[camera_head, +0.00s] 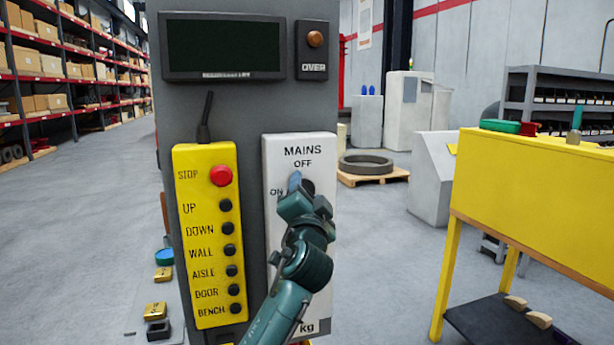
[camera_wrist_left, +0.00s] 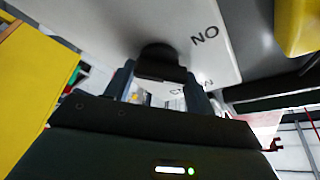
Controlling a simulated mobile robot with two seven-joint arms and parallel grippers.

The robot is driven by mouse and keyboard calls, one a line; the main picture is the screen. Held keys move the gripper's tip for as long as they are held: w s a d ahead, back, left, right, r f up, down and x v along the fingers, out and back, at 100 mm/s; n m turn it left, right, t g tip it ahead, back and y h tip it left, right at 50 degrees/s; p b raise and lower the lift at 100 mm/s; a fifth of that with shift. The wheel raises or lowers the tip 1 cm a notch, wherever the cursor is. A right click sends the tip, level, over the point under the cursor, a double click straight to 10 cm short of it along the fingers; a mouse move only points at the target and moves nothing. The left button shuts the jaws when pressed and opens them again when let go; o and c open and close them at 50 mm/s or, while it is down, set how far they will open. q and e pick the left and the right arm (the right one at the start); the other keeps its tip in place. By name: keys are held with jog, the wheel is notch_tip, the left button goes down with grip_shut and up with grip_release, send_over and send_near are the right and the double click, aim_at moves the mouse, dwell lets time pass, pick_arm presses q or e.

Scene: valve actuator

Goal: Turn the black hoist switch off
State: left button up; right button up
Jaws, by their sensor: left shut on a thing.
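The black hoist switch (camera_wrist_left: 158,61) sits on a white panel (camera_head: 300,149) labelled MAINS, with OFF above the switch and ON to its left. In the head view my left gripper (camera_head: 300,185) reaches up from below to the switch and covers most of it. In the left wrist view the two fingers of my left gripper (camera_wrist_left: 158,88) stand on either side of the black knob, shut on it. I cannot tell which mark the knob points to. My right gripper is not in view.
A yellow button box (camera_head: 208,290) with a red STOP button (camera_head: 221,176) hangs just left of the white panel. A dark screen (camera_head: 223,47) and a box marked OVER (camera_head: 314,50) are above. A yellow bench (camera_head: 540,185) stands at the right.

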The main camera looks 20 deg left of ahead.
pick_arm(q)
jog(key=shift+w+d+m+g+h+p, duration=0.15)
jog(key=shift+m+g+h, duration=0.4)
jog(key=shift+m, duration=1.5)
jog(key=shift+s+a+m+g+h+p, duration=0.15)
jog(key=shift+m+g+h, duration=0.35)
jog(key=shift+m, duration=1.55)
jog(key=shift+w+d, duration=0.1)
jog(key=o, duration=1)
jog(key=b+v, duration=0.2)
jog(key=v, duration=1.1)
jog(key=shift+r, duration=0.2)
